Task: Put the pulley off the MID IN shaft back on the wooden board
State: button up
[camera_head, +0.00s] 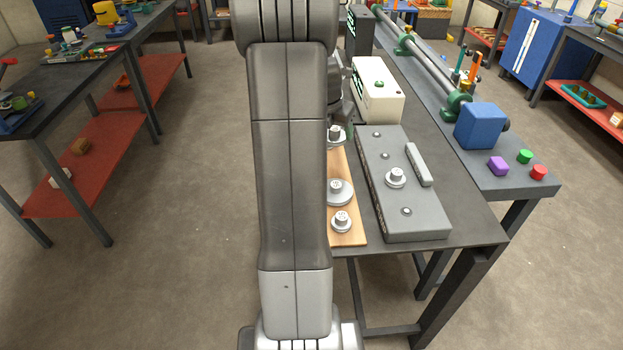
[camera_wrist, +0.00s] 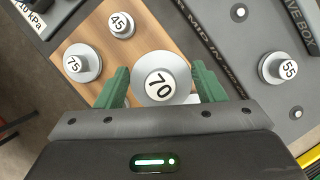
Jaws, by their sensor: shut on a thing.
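My gripper (camera_wrist: 162,88) has its green fingers shut on the silver pulley marked 70 (camera_wrist: 160,86). The pulley is over the wooden board (camera_wrist: 180,40) and looks larger than the others, so it seems raised; the gap beneath is hidden. Pulleys 75 (camera_wrist: 82,63) and 45 (camera_wrist: 121,24) rest on the board. In the head view my arm hides part of the board (camera_head: 354,236), and a pulley (camera_head: 336,134) shows just below my wrist. The words MID IN are on the dark side of the grey drive box (camera_head: 428,222); which shaft they mark is unclear.
Pulley 55 (camera_wrist: 279,68) sits on the drive box, among several small bare shaft ends. A cream box (camera_head: 378,92) with a green knob stands behind it. A blue block (camera_head: 480,126) and coloured pieces are on the bench at right.

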jog(key=shift+a+f, duration=0.25)
jog(key=shift+f, duration=0.1)
notch_tip(320, 180, down, 9)
jog(key=shift+f+b, duration=0.2)
jog(key=shift+b, duration=0.35)
jog(key=shift+f, duration=0.2)
jog(key=o, duration=1)
jog(key=shift+o, duration=0.2)
jog(key=shift+r, duration=0.1)
jog(key=shift+r, duration=0.25)
jog(key=v, duration=1.1)
jog(key=shift+s+r+p, duration=0.15)
jog(key=shift+r+p, duration=0.2)
jog(key=shift+p, duration=0.1)
